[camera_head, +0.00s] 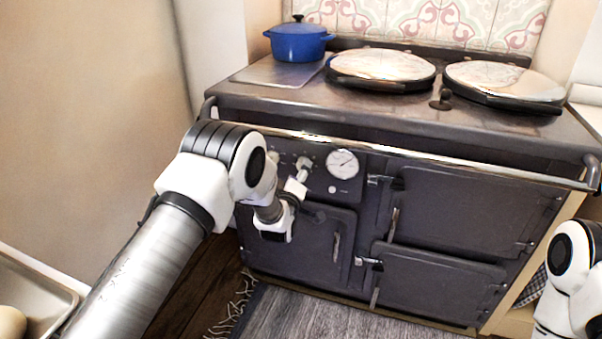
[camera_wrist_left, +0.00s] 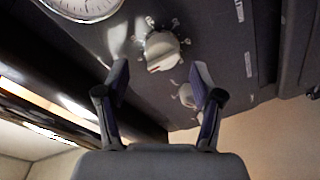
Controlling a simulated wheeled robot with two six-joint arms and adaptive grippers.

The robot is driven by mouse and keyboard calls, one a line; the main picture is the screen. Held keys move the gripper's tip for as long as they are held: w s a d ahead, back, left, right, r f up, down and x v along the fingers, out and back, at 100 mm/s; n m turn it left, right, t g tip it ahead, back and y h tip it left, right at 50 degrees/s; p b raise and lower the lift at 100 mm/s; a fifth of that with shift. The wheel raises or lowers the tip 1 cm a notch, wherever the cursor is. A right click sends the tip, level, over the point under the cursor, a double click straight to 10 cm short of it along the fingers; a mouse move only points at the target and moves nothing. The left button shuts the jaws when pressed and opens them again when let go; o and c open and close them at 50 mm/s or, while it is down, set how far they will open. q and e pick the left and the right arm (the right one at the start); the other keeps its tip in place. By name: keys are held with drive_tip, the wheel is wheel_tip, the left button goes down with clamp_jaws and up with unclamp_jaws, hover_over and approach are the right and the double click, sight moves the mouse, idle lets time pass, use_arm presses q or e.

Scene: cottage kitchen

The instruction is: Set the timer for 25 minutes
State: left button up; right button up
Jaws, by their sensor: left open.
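The range's dark front panel carries a pale knob (camera_head: 304,163) beside a round white dial (camera_head: 342,163). I cannot tell from the marks which control is the timer. My left gripper (camera_wrist_left: 161,80) is open and empty, its fingertips on either side of the space just short of the marked knob. In the head view the left gripper (camera_head: 297,186) is just below the knob, partly hidden by my wrist. My right gripper is out of view.
A metal rail (camera_head: 430,158) runs across the range (camera_head: 475,215) above the panel. Oven doors with handles lie below and right. A blue pot (camera_head: 298,42) and two round lids (camera_head: 382,66) are on top. A fringed rug (camera_head: 330,315) covers the floor in front.

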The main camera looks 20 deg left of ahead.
use_arm(q)
drive_tip(key=w, duration=0.3)
drive_tip(key=shift+w+a+f, duration=0.15)
drive_tip(key=shift+w+f, duration=0.05)
drive_tip(key=c, duration=1.1)
drive_tip(key=shift+c, duration=0.2)
